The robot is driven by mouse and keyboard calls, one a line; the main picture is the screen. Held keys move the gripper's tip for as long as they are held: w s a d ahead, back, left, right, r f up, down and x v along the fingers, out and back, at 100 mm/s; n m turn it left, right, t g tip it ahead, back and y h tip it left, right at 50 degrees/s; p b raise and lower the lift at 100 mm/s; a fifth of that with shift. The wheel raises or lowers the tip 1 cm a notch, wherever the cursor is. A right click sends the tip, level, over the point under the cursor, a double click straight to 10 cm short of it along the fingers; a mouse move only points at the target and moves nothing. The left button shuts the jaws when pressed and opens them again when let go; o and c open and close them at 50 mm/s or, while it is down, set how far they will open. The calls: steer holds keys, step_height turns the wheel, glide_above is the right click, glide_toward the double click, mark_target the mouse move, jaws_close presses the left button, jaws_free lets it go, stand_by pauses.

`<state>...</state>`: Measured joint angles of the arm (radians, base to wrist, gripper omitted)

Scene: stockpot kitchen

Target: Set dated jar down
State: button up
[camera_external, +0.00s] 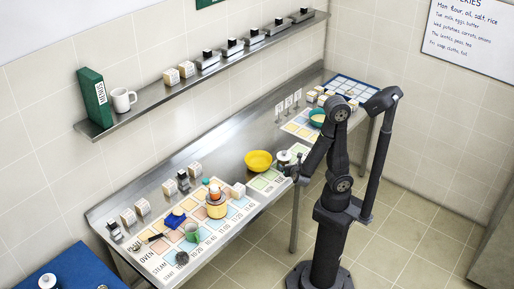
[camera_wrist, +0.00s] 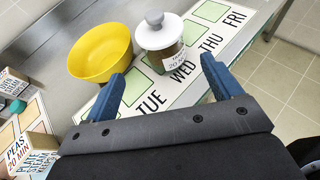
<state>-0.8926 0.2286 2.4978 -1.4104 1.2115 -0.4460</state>
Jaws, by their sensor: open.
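The dated jar (camera_wrist: 155,38) has a white knobbed lid and a white paper label with dark print. In the wrist view it stands upright on the weekday strip (camera_wrist: 236,35), beyond the letters WED, just right of a yellow bowl. My gripper (camera_wrist: 162,68) is open, with its two blue fingers apart on the near side of the jar; nothing shows between the fingertips. In the external view the jar (camera_external: 284,157) is on the counter beside my gripper (camera_external: 292,171). The jar's lower part there is partly hidden by my arm.
A yellow bowl (camera_external: 258,161) stands left of the jar. Printed boxes (camera_wrist: 30,150) are at the wrist view's lower left. A time chart (camera_external: 160,262) with a pot (camera_external: 216,207) lies further left. A teal bowl (camera_external: 317,117) is at the right. A shelf (camera_external: 150,104) runs above the counter.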

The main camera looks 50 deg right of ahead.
mark_target(285, 159)
steer(key=shift+x, duration=6.55)
steer(key=shift+f, duration=0.1)
steer(key=shift+c, duration=0.4)
steer(key=c, duration=1.6)
steer(key=shift+r, duration=0.25)
